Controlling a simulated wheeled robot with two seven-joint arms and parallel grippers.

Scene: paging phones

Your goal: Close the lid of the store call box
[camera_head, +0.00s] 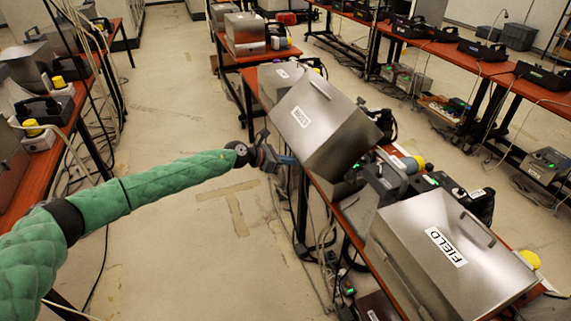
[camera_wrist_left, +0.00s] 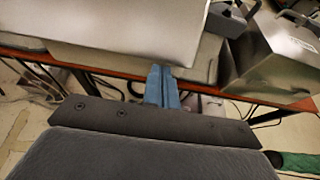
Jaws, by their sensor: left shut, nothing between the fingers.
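The store call box (camera_head: 330,120) is the metal box in the middle of the head view, with a small white label that is hard to read. Its lid looks raised and tilted. In the left wrist view the lid (camera_wrist_left: 130,25) is a broad metal plate, with a paler metal surface below it. My left gripper (camera_head: 288,160) is at the box's left lower edge. Its blue fingers (camera_wrist_left: 162,88) are shut and empty, close under the lid's edge; I cannot tell whether they touch it. My right gripper is not in view.
The box labelled FIELD (camera_head: 410,235) stands nearer on the same red-brown bench. Black phone units (camera_head: 470,200) and a yellow knob (camera_head: 415,162) sit between the boxes. Cables hang below the bench. The floor (camera_head: 185,110) left of the bench is clear.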

